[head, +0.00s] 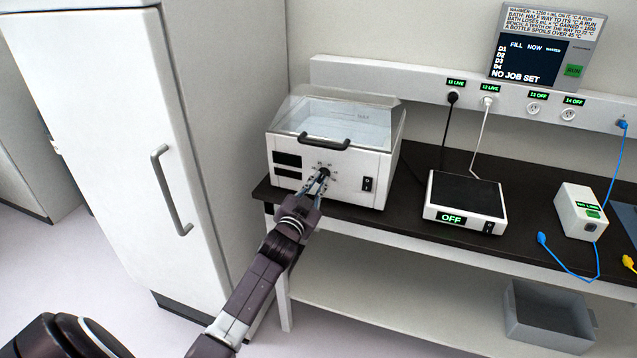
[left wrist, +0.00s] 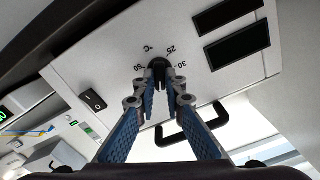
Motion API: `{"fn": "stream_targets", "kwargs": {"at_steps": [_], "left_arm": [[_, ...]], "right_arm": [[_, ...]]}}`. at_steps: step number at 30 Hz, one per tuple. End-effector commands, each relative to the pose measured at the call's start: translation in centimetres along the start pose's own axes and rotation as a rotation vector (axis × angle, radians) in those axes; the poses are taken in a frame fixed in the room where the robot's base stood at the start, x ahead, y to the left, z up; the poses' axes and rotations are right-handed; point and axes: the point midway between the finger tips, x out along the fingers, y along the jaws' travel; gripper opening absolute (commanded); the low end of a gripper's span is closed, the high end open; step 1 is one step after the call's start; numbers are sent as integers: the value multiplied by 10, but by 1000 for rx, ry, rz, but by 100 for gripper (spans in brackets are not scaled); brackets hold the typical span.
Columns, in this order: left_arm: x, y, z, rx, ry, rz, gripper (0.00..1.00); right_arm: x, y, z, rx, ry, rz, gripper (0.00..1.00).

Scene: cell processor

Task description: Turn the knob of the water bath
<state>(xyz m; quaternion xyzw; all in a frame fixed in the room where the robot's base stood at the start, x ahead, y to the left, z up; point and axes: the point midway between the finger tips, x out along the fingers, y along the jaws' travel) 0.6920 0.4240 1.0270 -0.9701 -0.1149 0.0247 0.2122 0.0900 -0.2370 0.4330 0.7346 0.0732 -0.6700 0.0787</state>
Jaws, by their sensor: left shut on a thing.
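The water bath (head: 338,188) is a white box with a clear lid, standing at the left end of the dark bench. Its black knob (head: 324,173) is on the front panel, with temperature marks around it. My left gripper (head: 319,181) reaches the front panel and is shut on the knob. In the left wrist view the fingertips (left wrist: 162,85) sit on both sides of the knob (left wrist: 158,68), and the marks 25, 30 and 50 °C show around it. The knob's pointer is hard to make out. My right gripper is not in view.
A black rocker switch (head: 368,184) is right of the knob, and a lid handle (head: 325,143) is above it. A flat device reading OFF (head: 465,203) stands to the right. A white fridge-like cabinet (head: 105,140) is at the left. A grey bin (head: 548,315) is on the lower shelf.

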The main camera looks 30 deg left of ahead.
Motion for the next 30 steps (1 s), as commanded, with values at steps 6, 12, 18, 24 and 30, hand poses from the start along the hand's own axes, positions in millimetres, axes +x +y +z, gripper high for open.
{"fn": "stream_targets", "kwargs": {"at_steps": [6,12,18,24,30], "left_arm": [[0,1,2,7,-4,2,0],[0,1,2,7,-5,2,0],[0,1,1,6,-3,1,28],[0,0,1,6,-2,1,28],[-11,1,1,5,-2,1,28]], "right_arm": [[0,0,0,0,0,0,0],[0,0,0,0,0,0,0],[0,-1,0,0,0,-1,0],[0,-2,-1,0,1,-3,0],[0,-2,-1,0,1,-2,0]]}}
